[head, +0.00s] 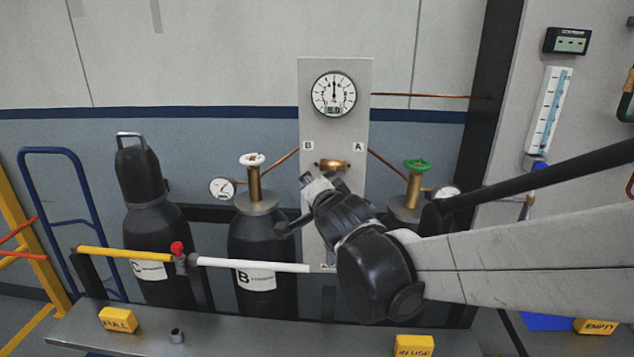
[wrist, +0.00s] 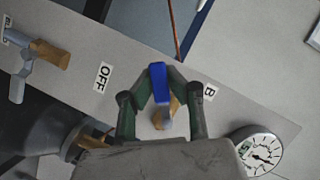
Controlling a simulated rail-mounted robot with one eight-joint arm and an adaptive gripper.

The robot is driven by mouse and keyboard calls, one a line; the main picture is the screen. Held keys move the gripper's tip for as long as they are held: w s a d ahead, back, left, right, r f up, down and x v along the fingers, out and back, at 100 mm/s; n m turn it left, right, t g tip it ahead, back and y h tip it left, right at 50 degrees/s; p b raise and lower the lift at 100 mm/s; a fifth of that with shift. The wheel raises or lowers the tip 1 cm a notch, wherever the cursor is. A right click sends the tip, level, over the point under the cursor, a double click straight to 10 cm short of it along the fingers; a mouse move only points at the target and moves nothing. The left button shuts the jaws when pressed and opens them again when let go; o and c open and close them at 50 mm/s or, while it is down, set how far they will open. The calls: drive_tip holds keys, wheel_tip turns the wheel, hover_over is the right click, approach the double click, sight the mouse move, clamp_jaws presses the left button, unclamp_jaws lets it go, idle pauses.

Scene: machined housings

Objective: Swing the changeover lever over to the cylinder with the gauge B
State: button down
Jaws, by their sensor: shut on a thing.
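The changeover valve's brass body (head: 332,165) sits on the tall grey panel (head: 350,120) between labels B (head: 308,146) and A (head: 359,146). In the wrist view its lever (wrist: 158,76) has a blue end and points up, between the OFF label (wrist: 104,76) and the B label (wrist: 209,92). My gripper (wrist: 160,84) is shut on the blue end, one finger on each side. In the head view my gripper (head: 313,184) is just below left of the brass body and hides the lever. Cylinder B (head: 262,230) stands left of the panel with a gauge (head: 222,188) and white handwheel.
A cylinder with a green handwheel (head: 417,165) stands right, partly behind my arm. Cylinder C (head: 158,230) is far left. A yellow-and-white rail (head: 255,265) crosses in front. The panel gauge (head: 333,94) is above. Another valve lever (wrist: 20,80) lies left in the wrist view.

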idle(0.4)
drive_tip(key=c, duration=1.7)
unclamp_jaws()
drive_tip(key=shift+a, duration=0.1)
drive_tip(key=shift+o, duration=0.2)
drive_tip(key=shift+s, duration=0.1)
drive_tip(key=v, duration=1.2)
drive_tip(key=shift+f, duration=0.1)
drive_tip(key=s+d+f+n+g+h, duration=0.2)
drive_tip(key=s+d+f+n+g, duration=0.2)
drive_tip(key=s+d+f, duration=0.2)
drive_tip(key=s+d+f+n+g+h, duration=0.2)
drive_tip(key=s+d+f, duration=0.4)
drive_tip(key=s+d, duration=0.4)
drive_tip(key=d+n+g, duration=0.1)
drive_tip(key=d+n, duration=0.1)
drive_tip(key=d, duration=0.1)
drive_tip(key=shift+s+n+g, duration=0.3)
drive_tip(key=shift+s+g, duration=0.05)
drive_tip(key=shift+g, duration=0.05)
